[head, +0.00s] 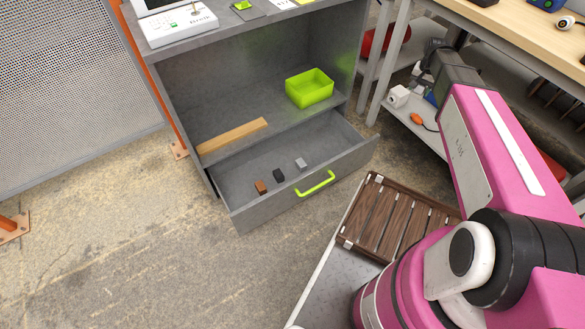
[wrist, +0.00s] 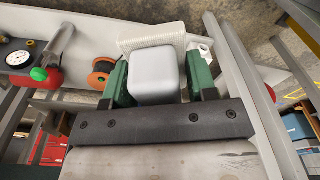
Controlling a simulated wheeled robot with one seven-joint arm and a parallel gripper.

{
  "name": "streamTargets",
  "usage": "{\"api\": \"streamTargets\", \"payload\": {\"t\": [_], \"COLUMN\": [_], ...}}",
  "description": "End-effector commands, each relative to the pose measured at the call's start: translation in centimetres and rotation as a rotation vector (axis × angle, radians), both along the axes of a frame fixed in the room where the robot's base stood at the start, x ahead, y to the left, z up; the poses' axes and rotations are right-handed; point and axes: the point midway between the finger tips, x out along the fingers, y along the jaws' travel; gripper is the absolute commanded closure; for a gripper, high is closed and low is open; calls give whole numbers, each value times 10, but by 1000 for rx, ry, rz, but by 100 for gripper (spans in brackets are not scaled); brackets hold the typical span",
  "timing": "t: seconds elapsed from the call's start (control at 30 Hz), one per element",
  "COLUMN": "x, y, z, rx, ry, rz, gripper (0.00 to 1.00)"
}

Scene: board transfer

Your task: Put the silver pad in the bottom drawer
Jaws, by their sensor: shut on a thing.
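The silver pad (wrist: 157,76), a pale grey block with rounded corners, shows in the wrist view. My gripper (wrist: 158,82) is shut on it, with one green finger on each side. In the head view the bottom drawer (head: 262,209) of the grey cabinet is pulled open, with a lime green handle (head: 316,184) on its front. Three small blocks stand in the drawer near its front: a brown one (head: 261,187), a dark one (head: 279,175) and a grey one (head: 301,164). My gripper and the pad are outside the head view.
A lime green bin (head: 309,88) and a wooden strip (head: 232,135) lie on the shelf above the drawer. A workbench (head: 520,32) with a lower shelf stands at the right. A perforated panel (head: 70,85) stands at the left. The drawer's back and left floor is bare.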

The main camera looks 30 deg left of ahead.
Motion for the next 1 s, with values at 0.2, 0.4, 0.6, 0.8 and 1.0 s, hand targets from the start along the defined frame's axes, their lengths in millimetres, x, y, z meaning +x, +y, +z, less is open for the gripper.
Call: {"api": "streamTargets", "payload": {"t": [0.2,0.4,0.6,0.8,1.0], "x": [1,-16,-45,-82,-106], "y": [76,139,197,240,260], "z": [-92,-176,-263,-339,-381], "rx": [-3,-5,-8,-8,-8], "ry": [-21,-44,-67,-88,-101], "rz": [-5,-11,-12,-13,-14], "gripper": [76,76,76,76,76]}}
